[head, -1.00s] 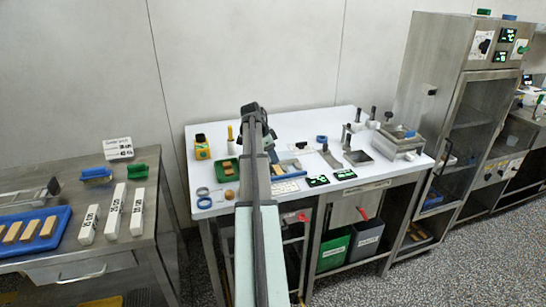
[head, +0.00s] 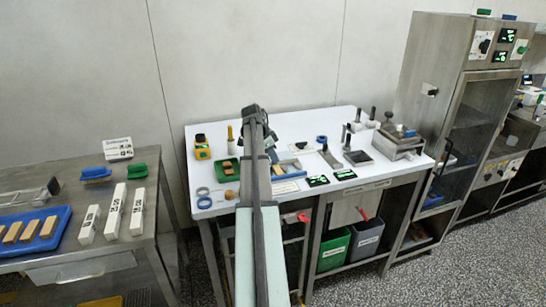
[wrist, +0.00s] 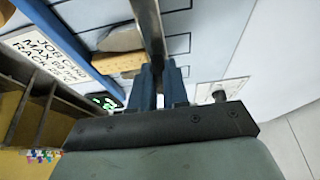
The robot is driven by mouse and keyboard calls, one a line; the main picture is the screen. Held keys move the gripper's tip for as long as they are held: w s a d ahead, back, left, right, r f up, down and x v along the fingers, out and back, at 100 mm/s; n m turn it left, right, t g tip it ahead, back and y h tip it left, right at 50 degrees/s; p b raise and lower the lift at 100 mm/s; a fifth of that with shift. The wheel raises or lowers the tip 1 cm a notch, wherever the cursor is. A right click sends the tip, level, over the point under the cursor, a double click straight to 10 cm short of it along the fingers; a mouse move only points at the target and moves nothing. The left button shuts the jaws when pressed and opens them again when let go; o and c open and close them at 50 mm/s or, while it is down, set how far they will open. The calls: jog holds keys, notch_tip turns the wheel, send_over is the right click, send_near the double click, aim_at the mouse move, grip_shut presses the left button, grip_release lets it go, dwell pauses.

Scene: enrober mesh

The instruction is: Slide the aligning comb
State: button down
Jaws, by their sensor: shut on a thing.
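In the wrist view my gripper (wrist: 160,78) has its two blue fingers closed on a narrow grey metal bar (wrist: 150,25), which runs up and out of the top of the picture. It may be the aligning comb; no teeth can be made out. A yellowish piece with small marks (wrist: 118,63) lies just left of the fingers, beside a rounded tan piece (wrist: 122,38). In the head view my own arm hides the gripper and most of what is around it on the white table (head: 305,125).
In the wrist view a blue edge (wrist: 75,45) and a job card (wrist: 45,55) lie left. In the head view a green tray (head: 227,170) stands left of my arm. Metal tools and a steel box (head: 398,143) stand right. The table's back middle is fairly clear.

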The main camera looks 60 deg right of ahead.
dwell(0.3)
jog(key=w+d, duration=0.5)
jog(key=shift+w+d, duration=0.35)
jog(key=c, duration=1.4)
grip_release()
jog(key=shift+d, duration=0.1)
jog(key=shift+o, duration=1.4)
jog(key=v, duration=1.4)
